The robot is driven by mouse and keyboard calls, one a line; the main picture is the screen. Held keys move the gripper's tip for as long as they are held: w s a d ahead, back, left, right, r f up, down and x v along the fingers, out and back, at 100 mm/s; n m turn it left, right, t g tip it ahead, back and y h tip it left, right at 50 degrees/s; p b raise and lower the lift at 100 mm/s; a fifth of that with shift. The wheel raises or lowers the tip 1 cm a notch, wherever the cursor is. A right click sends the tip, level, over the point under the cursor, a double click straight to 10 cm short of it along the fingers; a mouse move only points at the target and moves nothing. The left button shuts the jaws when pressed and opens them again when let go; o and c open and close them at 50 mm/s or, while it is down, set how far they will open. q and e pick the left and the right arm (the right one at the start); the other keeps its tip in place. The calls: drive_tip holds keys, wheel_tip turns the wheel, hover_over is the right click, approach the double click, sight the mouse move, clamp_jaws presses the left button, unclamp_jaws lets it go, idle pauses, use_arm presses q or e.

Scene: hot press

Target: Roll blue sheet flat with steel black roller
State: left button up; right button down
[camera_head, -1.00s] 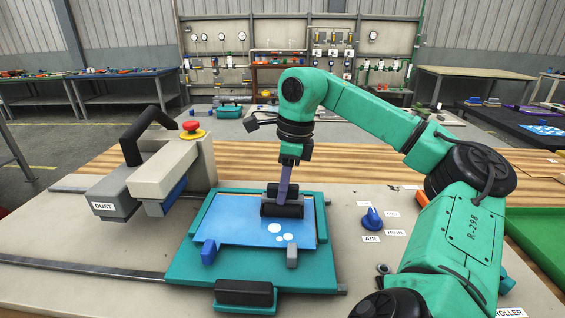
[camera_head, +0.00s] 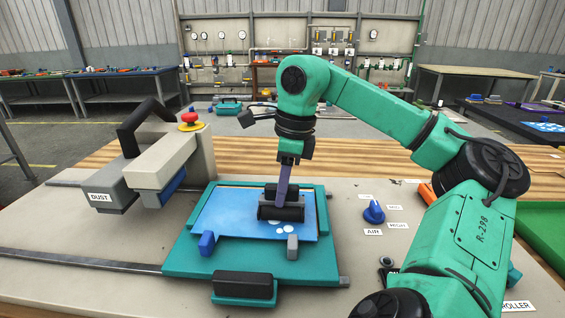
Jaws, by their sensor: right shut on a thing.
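The blue sheet (camera_head: 225,210) lies on the teal tray (camera_head: 190,258) in the middle of the bench, with a few white blister-like spots (camera_head: 285,229) near its front right part. My right gripper (camera_head: 284,186) points down over the sheet and is shut on the roller's purple handle. The black roller (camera_head: 280,213) rests on or just above the sheet, right of its middle; exact contact is hard to tell. It partly covers the white spots. My left gripper is not in view.
The press (camera_head: 160,160) with its black handle and red button stands at the left. A blue clamp (camera_head: 207,243) and a grey clamp (camera_head: 292,247) sit at the tray's front. A blue knob (camera_head: 374,212) is at the right. A green bin (camera_head: 545,232) is at the right edge.

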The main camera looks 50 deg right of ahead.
drive_tip(key=shift+s+a+f, duration=0.1)
drive_tip(key=shift+s+a, duration=0.2)
drive_tip(key=shift+a, duration=0.1)
drive_tip(key=shift+s+a+b, duration=0.2)
drive_tip(key=shift+a+b, duration=0.15)
drive_tip(key=shift+s+a+b, duration=0.45)
drive_tip(key=shift+a+b, duration=0.05)
drive_tip(key=shift+a, duration=0.15)
drive_tip(key=shift+s+a, duration=0.15)
drive_tip(key=shift+a, duration=0.1)
wheel_tip(320, 180, up, 5)
drive_tip(key=p, duration=0.4)
drive_tip(key=shift+d+f, duration=0.1)
drive_tip(key=shift+f, duration=0.1)
wheel_tip(320, 180, up, 5)
drive_tip(key=p, duration=0.5)
